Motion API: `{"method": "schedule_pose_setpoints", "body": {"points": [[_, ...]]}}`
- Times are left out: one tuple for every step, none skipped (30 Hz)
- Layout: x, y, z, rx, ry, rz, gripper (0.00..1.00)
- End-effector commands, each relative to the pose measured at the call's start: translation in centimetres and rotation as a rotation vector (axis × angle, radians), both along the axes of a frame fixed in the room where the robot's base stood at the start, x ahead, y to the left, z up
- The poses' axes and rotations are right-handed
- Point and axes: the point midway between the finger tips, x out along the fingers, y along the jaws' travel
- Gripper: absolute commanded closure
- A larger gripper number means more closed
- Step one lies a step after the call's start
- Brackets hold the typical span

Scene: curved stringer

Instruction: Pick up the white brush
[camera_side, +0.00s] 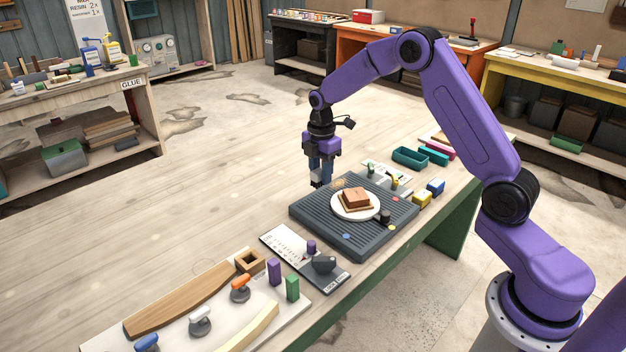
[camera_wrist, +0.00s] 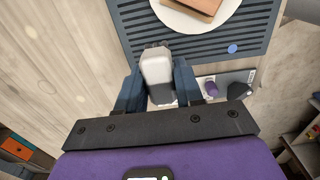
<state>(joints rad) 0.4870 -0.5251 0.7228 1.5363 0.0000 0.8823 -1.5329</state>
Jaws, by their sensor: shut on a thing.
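My gripper (camera_side: 320,176) points down at the far left edge of the dark ribbed mat (camera_side: 310,213). In the wrist view my gripper (camera_wrist: 158,88) is shut on the white brush (camera_wrist: 156,66), a pale rounded block with a darker grey part towards the palm. In the side view only a small pale bit of the brush (camera_side: 316,182) shows between the fingers. I cannot tell whether it touches the surface below.
A round white plate (camera_side: 341,211) with a brown block (camera_side: 355,198) stands on the mat. Teal (camera_side: 409,157) and magenta trays lie to the right. The table's left side is clear.

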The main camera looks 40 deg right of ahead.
Motion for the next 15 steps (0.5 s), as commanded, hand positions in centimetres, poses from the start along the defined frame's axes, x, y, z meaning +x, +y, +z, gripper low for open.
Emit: {"method": "schedule_pose_setpoints", "body": {"points": [[-0.8,0.0,1.1,0.0,-0.004,0.0,0.95],[-1.4,0.1,1.4,0.0,-0.002,0.0,0.95],[-2.2,0.1,1.6,0.0,-0.001,0.0,0.95],[-2.8,0.2,1.9,0.0,-0.001,0.001,0.95],[-3.3,0.2,2.1,0.0,-0.001,0.001,0.95],[-4.1,0.3,2.4,0.0,-0.001,0.001,0.95],[-4.6,0.4,2.7,0.0,-0.002,0.001,0.95],[-5.1,0.4,2.9,0.0,-0.002,0.001,0.95],[-5.8,0.4,3.2,0.0,-0.002,0.0,0.95],[-6.3,0.5,3.4,0.0,-0.001,0.0,0.95],[-6.7,0.5,3.6,0.0,-0.002,-0.001,0.95],[-7.2,0.5,3.8,0.0,-0.001,-0.001,0.95],[-7.6,0.6,3.9,0.0,-0.001,-0.001,0.95],[-7.9,0.6,4.1,0.0,-0.001,-0.001,0.95],[-8.3,0.7,4.3,0.0,-0.001,0.0,0.95]]}}
